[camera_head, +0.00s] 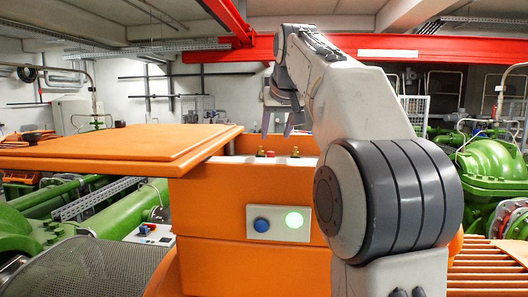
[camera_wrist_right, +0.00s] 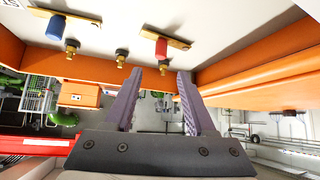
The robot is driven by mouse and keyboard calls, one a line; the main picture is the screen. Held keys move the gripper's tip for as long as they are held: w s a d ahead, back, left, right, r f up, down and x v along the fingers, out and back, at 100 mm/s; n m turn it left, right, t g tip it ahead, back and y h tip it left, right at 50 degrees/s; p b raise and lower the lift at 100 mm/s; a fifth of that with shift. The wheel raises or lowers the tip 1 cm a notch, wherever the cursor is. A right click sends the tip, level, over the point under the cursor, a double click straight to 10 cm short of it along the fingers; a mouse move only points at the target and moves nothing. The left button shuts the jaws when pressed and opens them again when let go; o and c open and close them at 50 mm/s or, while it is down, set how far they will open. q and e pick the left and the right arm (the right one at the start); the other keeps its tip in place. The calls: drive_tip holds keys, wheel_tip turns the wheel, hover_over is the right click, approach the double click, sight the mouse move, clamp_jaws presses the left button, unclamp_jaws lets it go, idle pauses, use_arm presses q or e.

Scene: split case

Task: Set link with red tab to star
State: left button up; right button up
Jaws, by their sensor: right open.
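The link with the red tab (camera_wrist_right: 161,48) is a brass bar on the white panel (camera_wrist_right: 118,14) in the right wrist view, just beyond my fingertips. A second brass link with a blue tab (camera_wrist_right: 56,27) is further left. Brass posts (camera_wrist_right: 121,57) stand beside the links. My right gripper (camera_wrist_right: 160,80) is open and empty, its two purple-grey fingers apart and not visibly touching the red tab. In the head view the right gripper (camera_head: 290,125) hangs above the orange case, over small red (camera_head: 295,152) and brass parts. No star mark can be made out.
The orange case (camera_head: 200,215) has walls around the panel and a flat orange top (camera_head: 120,147) to the left. My right arm hides the case's right part.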

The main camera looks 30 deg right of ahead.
sight(271, 152)
drive_tip(key=p+x, duration=0.2)
drive_tip(key=x, duration=0.7)
drive_tip(key=shift+w+a, duration=0.1)
drive_tip(key=shift+w+d+f, duration=0.2)
drive_tip(key=shift+w+f, duration=0.2)
drive_tip(key=shift+f, duration=0.05)
